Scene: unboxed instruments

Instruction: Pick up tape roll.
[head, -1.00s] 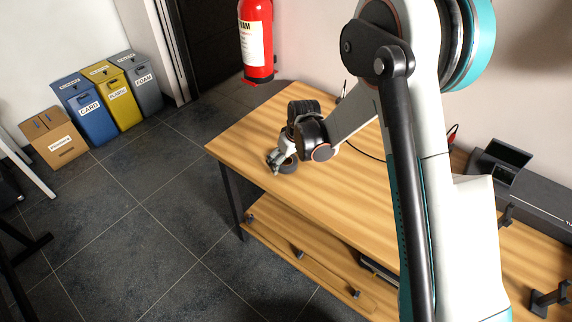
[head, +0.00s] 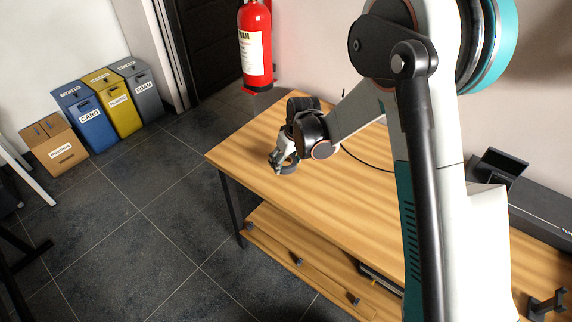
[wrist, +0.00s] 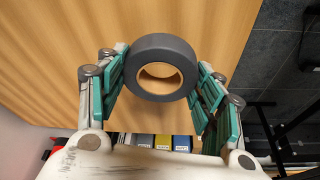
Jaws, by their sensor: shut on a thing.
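The tape roll is a dark grey ring with a tan inner core. In the wrist view the tape roll (wrist: 162,68) sits between the two teal-padded fingers of my gripper (wrist: 162,85), which is shut on it. In the head view the tape roll (head: 289,165) shows at the fingertips of my gripper (head: 281,160), near the left end of the wooden table (head: 330,185). It appears slightly above the tabletop, though the exact gap is hard to tell. Part of the roll is hidden by the gripper in the head view.
A red fire extinguisher (head: 256,50) stands behind the table's left end. Dark equipment (head: 540,205) is at the table's right. A lower shelf (head: 290,255) is under the tabletop. Blue, yellow and grey bins (head: 122,100) and a cardboard box (head: 55,145) stand on the floor far left.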

